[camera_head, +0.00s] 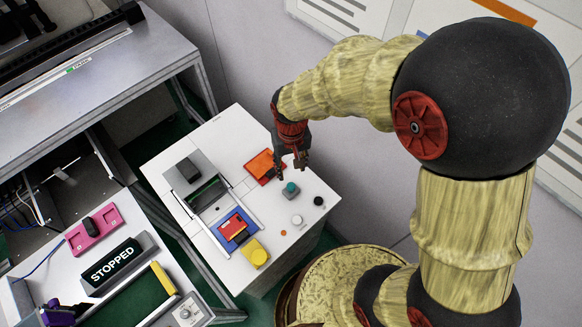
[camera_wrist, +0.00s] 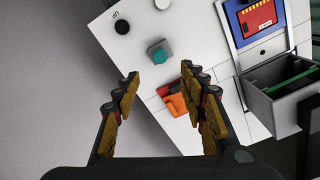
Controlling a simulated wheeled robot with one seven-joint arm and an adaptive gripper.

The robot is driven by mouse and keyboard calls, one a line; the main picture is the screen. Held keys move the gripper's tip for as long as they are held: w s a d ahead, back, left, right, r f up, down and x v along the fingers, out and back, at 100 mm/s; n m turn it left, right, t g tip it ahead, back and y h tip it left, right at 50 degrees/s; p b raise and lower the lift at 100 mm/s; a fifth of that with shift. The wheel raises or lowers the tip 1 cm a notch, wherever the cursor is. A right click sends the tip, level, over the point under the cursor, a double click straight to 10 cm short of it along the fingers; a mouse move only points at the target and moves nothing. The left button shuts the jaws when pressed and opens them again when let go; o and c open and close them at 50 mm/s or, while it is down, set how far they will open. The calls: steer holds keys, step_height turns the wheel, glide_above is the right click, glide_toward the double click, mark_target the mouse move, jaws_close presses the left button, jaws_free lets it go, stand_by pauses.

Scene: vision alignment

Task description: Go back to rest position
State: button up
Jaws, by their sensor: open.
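My gripper (camera_head: 290,168) hangs above the far right part of the small white table (camera_head: 233,128) in the head view. In the wrist view its two fingers (camera_wrist: 165,92) are spread wide with nothing between them. A teal-topped grey button block (camera_head: 291,189) stands on the table close to the gripper; it also shows in the wrist view (camera_wrist: 159,52), ahead of the fingertips. An orange-red piece (camera_head: 265,166) lies on the table beside the gripper, partly hidden behind the right finger in the wrist view (camera_wrist: 182,98).
The table carries a grey bin (camera_head: 184,172), a blue-red card (camera_head: 234,227), a yellow block (camera_head: 256,252), and white (camera_head: 297,219) and black (camera_head: 318,201) knobs. A "STOPPED" display (camera_head: 113,262) stands lower left. A metal bench (camera_head: 120,80) is upper left. A wall is behind.

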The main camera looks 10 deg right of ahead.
stand_by(0.4)
steer(key=s+d+r+t+b, duration=0.1)
steer(key=s+d+r+t, duration=0.1)
steer(key=s+d+r, duration=0.2)
steer(key=s+d+r+m+t+b, duration=0.1)
steer(key=s+d+r, duration=0.3)
steer(key=r, duration=0.6)
steer(key=s+d+r+t+b, duration=0.1)
steer(key=s+d+r+t, duration=0.1)
steer(key=s+d+r, duration=0.2)
step_height(320, 180, up, 3)
steer(key=shift+s+f+t+b, duration=0.1)
steer(key=shift+s+t+b, duration=0.05)
steer(key=shift+t+b, duration=0.2)
steer(key=shift+a, duration=0.1)
